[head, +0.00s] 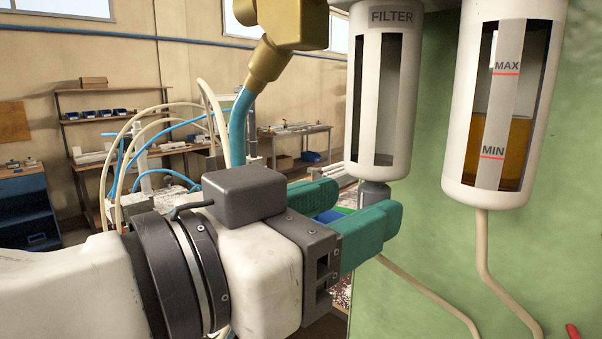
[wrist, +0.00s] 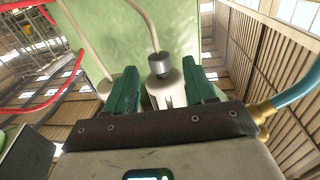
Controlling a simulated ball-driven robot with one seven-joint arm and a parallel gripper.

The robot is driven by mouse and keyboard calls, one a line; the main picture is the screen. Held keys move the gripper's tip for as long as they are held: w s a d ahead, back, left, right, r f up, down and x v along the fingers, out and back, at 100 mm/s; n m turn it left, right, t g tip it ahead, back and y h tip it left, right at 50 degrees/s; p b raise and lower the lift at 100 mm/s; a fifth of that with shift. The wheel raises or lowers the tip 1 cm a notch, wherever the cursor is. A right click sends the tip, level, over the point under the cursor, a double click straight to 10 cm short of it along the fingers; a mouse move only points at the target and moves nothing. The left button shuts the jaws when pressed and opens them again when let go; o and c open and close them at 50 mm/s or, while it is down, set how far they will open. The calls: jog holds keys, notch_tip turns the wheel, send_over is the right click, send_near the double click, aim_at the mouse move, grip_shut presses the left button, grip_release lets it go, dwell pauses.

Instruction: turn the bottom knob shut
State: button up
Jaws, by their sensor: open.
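The bottom knob (head: 374,193) is a small grey cylinder under the white filter bowl (head: 380,95). In the head view its lower part is hidden behind my near finger. In the wrist view the knob (wrist: 160,63) shows between my two teal fingers, with a gap on each side and a tan tube running from it. My gripper (head: 358,207) is open, with its fingertips at about the knob's height. No contact shows in the wrist view (wrist: 160,68). How deep the knob sits between the fingers is hard to tell.
A reservoir (head: 505,100) marked MAX and MIN hangs to the right on a green panel (head: 440,230). A tan pipe (head: 490,260) runs below it. Shelves and benches stand far back.

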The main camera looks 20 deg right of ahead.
aim_at(384, 192)
jog(key=shift+p+x, duration=0.75)
jog(key=shift+x, duration=2.3)
